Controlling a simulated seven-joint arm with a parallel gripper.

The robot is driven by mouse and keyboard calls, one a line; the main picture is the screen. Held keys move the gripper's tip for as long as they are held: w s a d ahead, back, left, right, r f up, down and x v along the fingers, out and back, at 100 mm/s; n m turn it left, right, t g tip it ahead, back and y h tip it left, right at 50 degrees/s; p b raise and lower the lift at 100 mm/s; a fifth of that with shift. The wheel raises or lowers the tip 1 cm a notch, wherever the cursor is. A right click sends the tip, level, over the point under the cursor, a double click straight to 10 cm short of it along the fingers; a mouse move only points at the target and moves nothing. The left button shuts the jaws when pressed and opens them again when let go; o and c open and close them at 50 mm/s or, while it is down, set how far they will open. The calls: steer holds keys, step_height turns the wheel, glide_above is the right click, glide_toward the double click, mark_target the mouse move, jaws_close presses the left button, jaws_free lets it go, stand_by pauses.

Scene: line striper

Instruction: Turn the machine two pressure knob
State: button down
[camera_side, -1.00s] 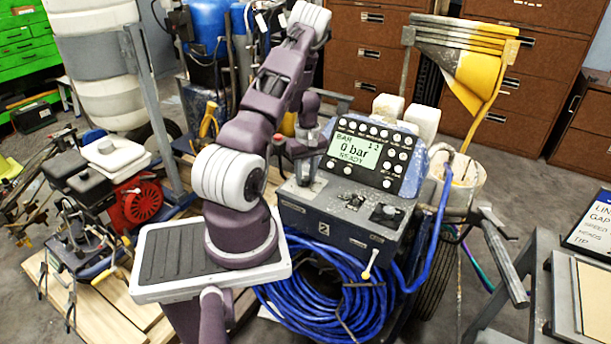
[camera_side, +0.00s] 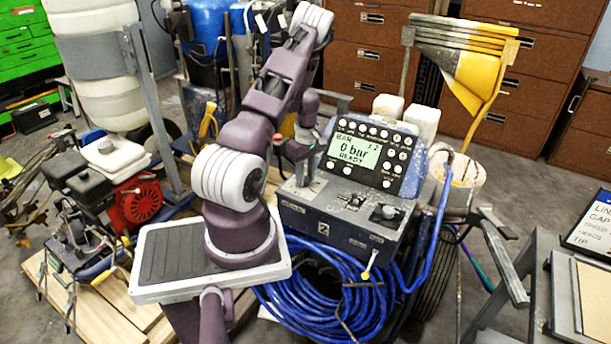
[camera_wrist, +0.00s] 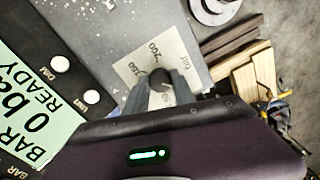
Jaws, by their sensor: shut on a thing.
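The striper machine marked 2 (camera_side: 340,232) stands right of my arm, with a screen (camera_side: 355,152) reading 0 bar and READY. My gripper (camera_side: 303,180) points down at the left part of its control top. In the wrist view, my gripper (camera_wrist: 160,88) is shut on a dark round pressure knob (camera_wrist: 158,76), with one finger on each side. A pale printed scale plate (camera_wrist: 143,68) with a 200 mark lies around the knob. In the side view the knob is hidden behind my gripper.
Another dark knob (camera_side: 384,212) sits on the right of the machine's top. A blue hose coil (camera_side: 330,300) hangs in front. A red engine (camera_side: 140,203) on wooden boards stands left. The screen housing rises close behind my gripper.

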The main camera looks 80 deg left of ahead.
mark_target(306, 178)
steer(key=c, duration=1.1)
jaws_free()
steer(key=shift+o, duration=0.2)
steer(key=shift+r, duration=0.15)
step_height(306, 178, up, 7)
steer(key=shift+w+f, duration=0.1)
